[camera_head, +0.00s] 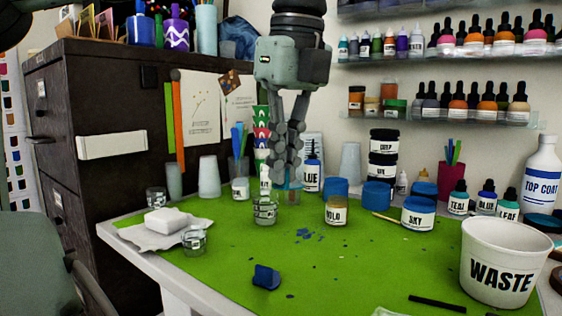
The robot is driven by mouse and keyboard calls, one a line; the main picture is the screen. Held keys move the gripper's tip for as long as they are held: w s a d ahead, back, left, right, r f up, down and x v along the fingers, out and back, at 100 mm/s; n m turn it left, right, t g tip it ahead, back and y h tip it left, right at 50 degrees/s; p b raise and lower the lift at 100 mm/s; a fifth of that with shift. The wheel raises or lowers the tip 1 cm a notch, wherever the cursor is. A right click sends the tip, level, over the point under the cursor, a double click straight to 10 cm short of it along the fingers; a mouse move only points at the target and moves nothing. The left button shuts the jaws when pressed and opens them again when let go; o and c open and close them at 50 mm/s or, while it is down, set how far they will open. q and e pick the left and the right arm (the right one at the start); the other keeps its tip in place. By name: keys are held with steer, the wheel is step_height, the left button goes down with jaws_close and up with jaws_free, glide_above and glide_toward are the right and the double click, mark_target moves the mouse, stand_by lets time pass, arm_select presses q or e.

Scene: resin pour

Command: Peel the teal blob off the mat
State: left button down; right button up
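A dark blue blob (265,277) with a raised, uneven top lies on the green mat (225,255) near the front. It looks more blue than teal, and no other blob of that size shows on the mat. My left gripper (285,170) points straight down at the back of the mat, well behind the blob and apart from it. My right gripper is not in view.
A white WASTE bucket (505,262) stands at the right. A black stick (437,303) lies at the front right. Clear jars, a GOLD jar (336,211) and a SKY jar (418,214) line the back. The mat around the blob is mostly clear, with small flecks.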

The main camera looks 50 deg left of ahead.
mark_target(289, 184)
arm_select(q)
steer(key=shift+w+r+p, duration=0.25)
steer(key=shift+r+p, duration=0.25)
steer(key=shift+r, duration=0.1)
steer(key=shift+w+r+p, duration=0.2)
steer(key=shift+r+p, duration=0.25)
steer(key=shift+r, duration=0.1)
step_height(289, 184, up, 4)
steer(key=p, duration=0.3)
steer(key=shift+r, duration=0.1)
